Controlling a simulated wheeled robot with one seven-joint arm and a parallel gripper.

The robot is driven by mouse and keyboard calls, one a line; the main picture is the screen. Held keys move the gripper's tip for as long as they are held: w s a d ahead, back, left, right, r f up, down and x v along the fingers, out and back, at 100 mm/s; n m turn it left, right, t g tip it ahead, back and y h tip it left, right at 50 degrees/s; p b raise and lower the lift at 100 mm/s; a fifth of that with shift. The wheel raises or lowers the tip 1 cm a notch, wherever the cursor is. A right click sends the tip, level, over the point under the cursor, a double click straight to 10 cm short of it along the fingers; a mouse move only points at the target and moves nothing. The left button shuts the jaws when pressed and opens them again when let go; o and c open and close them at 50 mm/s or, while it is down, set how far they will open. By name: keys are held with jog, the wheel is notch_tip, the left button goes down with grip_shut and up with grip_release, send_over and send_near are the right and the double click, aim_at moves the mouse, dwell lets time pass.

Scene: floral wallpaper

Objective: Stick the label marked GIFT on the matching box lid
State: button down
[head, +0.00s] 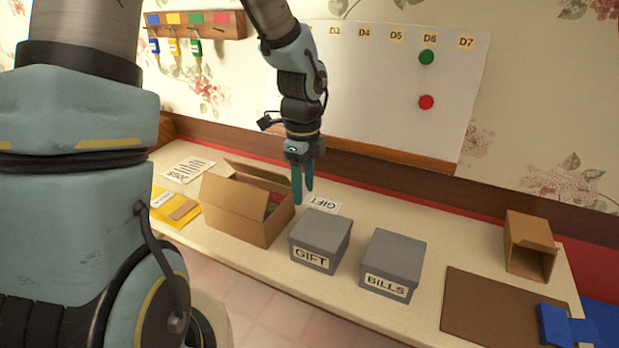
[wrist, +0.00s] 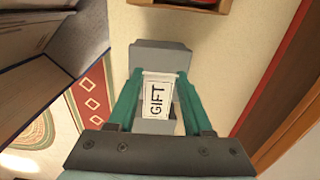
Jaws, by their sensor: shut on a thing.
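My gripper (head: 303,197) is shut on the white label marked GIFT (head: 322,204), which also shows between the green fingers in the wrist view (wrist: 157,98). In the head view the fingers point down just behind and left of the grey GIFT box (head: 319,239). This box has a plain grey lid (head: 321,224) and GIFT on its front. A grey box surface (wrist: 161,59) lies beyond the label in the wrist view. Whether the label touches it I cannot tell. A similar grey box marked BILLS (head: 392,264) stands to the right with its lid on.
An open cardboard box (head: 238,221) with raised flaps stands left of the GIFT box. A brown mat (head: 495,310), a small cardboard box (head: 529,246) and a blue object (head: 567,325) are at the right. Yellow packets (head: 172,208) lie far left. The wall board (head: 400,90) stands behind.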

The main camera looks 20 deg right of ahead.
jog(key=b, duration=0.5)
send_over(304, 222)
jog(key=shift+f, duration=3.1)
jog(key=shift+f+b, duration=0.35)
jog(key=shift+b, duration=0.1)
jog(key=shift+f, duration=0.15)
grip_release()
jog(key=shift+p, duration=0.3)
notch_tip(304, 222, up, 7)
jog(key=p, duration=0.7)
